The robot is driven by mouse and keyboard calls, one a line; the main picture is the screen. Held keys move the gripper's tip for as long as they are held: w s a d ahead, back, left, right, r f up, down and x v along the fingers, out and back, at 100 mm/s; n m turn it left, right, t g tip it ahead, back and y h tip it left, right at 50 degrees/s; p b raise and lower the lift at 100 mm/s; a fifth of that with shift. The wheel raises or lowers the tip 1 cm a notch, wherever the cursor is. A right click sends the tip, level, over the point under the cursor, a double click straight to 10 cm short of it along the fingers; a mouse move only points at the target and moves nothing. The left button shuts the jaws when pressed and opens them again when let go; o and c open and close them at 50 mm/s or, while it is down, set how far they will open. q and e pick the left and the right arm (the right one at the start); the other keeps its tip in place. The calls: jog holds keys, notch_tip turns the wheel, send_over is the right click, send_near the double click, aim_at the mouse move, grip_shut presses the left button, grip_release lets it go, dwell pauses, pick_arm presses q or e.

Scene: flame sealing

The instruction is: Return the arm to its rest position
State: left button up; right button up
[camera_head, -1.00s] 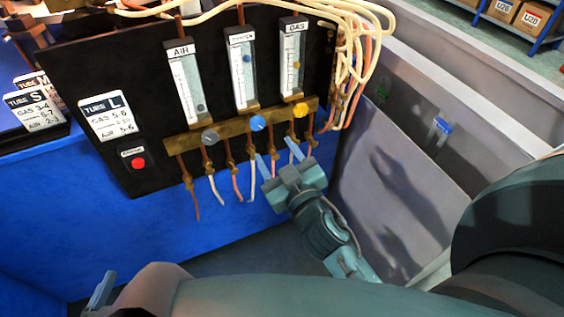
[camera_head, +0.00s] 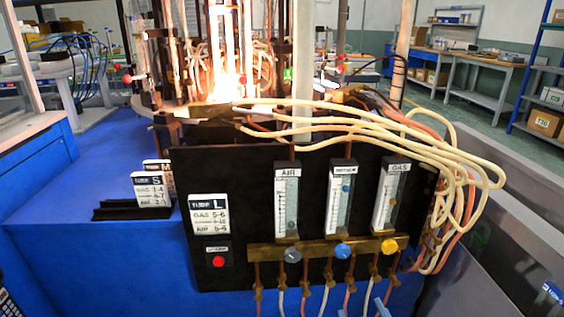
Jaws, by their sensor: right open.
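Only the pale blue fingertips of my right gripper (camera_head: 362,311) show, at the bottom edge right of the middle. They are apart, with nothing seen between them. They are in front of the lower tubes of the black gas panel (camera_head: 255,190), below its knobs. The rest of that gripper and its arm are below the picture. My left gripper is not in view.
The panel has AIR, middle and GAS flow meters over grey, blue (camera_head: 343,251) and yellow knobs (camera_head: 389,246), and a red button (camera_head: 218,262). White and orange hoses (camera_head: 440,165) loop at its right. A bright flame (camera_head: 228,85) burns behind. Tube cards (camera_head: 150,190) stand left on the blue bench.

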jog(key=s+a+f+g+y, duration=0.2)
jog(key=s+a+g+y, duration=0.15)
jog(key=s, duration=0.75)
pick_arm(q)
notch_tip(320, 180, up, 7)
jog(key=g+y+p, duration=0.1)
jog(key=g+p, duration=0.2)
jog(key=p, duration=1.8)
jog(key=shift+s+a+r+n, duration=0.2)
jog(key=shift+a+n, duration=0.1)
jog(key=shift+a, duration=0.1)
pick_arm(e)
notch_tip(320, 180, up, 7)
jog(key=d+g+h, duration=0.1)
jog(key=g, duration=0.2)
jog(key=shift+w+m, duration=0.4)
jog(key=shift+w, duration=0.05)
